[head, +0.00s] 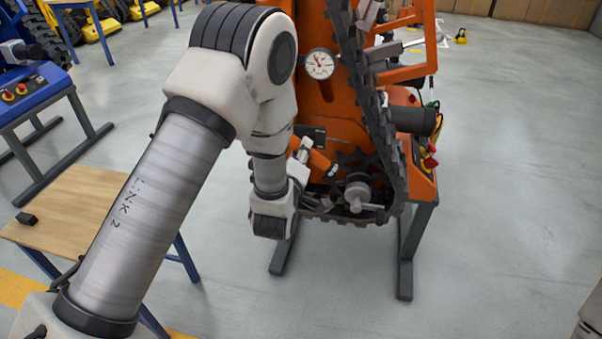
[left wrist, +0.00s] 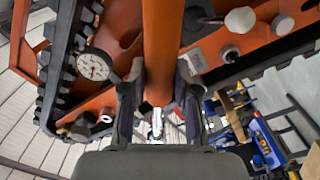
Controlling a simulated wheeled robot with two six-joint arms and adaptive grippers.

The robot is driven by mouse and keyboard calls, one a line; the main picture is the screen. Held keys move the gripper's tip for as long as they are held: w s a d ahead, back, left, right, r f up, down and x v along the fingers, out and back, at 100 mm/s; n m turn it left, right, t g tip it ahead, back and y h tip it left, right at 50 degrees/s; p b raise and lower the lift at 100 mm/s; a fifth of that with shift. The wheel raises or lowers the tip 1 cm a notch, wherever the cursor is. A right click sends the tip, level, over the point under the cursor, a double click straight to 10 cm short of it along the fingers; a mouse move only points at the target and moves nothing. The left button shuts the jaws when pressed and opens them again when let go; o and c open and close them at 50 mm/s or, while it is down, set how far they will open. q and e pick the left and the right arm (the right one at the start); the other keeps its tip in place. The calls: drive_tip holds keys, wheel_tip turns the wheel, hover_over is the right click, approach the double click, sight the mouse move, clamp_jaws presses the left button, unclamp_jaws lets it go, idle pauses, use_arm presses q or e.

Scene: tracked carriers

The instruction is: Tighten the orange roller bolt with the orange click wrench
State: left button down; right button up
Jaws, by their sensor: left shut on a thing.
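The orange click wrench (left wrist: 158,45) runs as a thick orange handle between the two dark fingers of my left gripper (left wrist: 158,98) in the left wrist view. The gripper is shut on it. In the head view the orange handle (head: 318,162) shows just right of my left wrist, in front of the orange tracked carrier (head: 316,110). A grey roller (head: 357,190) sits low inside the track. I cannot pick out the orange roller bolt, nor tell whether the wrench head touches it. My right gripper is not in view.
A dial gauge (head: 320,64) is on the carrier, beside the dark track (head: 375,120). The carrier rests on a grey stand (head: 408,265). A wooden table (head: 70,215) stands at the left with a small black block (head: 27,218).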

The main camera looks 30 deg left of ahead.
use_arm(q)
drive_tip(key=shift+w+d+r, duration=0.1)
drive_tip(key=shift+a, duration=0.25)
drive_tip(key=shift+d, duration=0.1)
drive_tip(key=w+r+n+p, duration=0.3)
drive_tip(key=w+r+n, duration=0.1)
drive_tip(key=r+n, duration=0.7)
drive_tip(key=shift+d+r+p, duration=0.2)
drive_tip(key=shift+r+p, duration=0.2)
drive_tip(key=shift+r, duration=0.4)
drive_tip(key=shift+w, duration=0.1)
